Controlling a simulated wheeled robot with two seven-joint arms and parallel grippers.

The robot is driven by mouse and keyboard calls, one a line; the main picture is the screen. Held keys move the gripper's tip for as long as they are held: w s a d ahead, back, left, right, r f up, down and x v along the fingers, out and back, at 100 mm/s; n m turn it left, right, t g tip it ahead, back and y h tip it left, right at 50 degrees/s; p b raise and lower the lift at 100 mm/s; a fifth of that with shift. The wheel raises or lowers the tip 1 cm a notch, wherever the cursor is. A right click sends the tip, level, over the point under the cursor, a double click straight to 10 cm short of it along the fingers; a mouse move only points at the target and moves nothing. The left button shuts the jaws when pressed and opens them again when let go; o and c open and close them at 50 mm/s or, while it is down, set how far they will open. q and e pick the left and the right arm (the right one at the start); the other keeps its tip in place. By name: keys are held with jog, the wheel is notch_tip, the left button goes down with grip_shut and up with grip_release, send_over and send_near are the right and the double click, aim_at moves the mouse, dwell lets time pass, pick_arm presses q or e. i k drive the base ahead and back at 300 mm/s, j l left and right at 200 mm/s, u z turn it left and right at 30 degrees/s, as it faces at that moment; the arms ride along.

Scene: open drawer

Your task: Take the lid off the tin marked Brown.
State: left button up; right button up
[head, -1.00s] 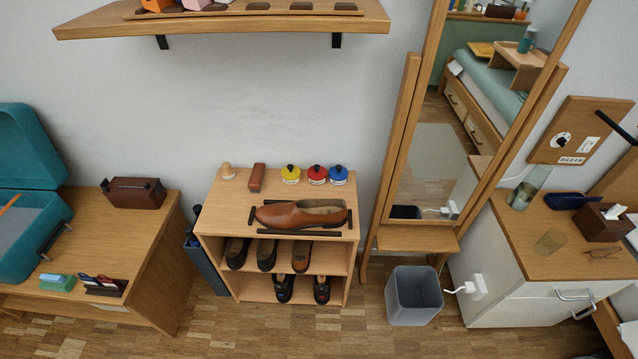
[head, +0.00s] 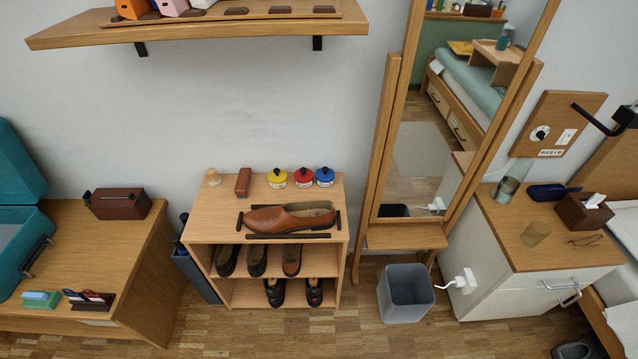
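Three small round tins stand in a row on the back of the shoe rack's top: a yellow tin (head: 277,179), a red tin (head: 304,178) and a blue tin (head: 325,177). Each has a dark knob-like piece on top, and all look closed. Their labels are too small to read, so I cannot tell which is marked Brown. Neither of my grippers is in view.
A tall mirror and grey bin (head: 405,294) stand right; a desk stands left.

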aim_at(303, 174)
jog(key=i+j+z, duration=0.3)
jog(key=j+z, duration=0.3)
jog(key=i+j+z, duration=0.15)
jog(key=j+z, duration=0.5)
jog(key=i+j, duration=0.05)
jog(key=j, duration=0.1)
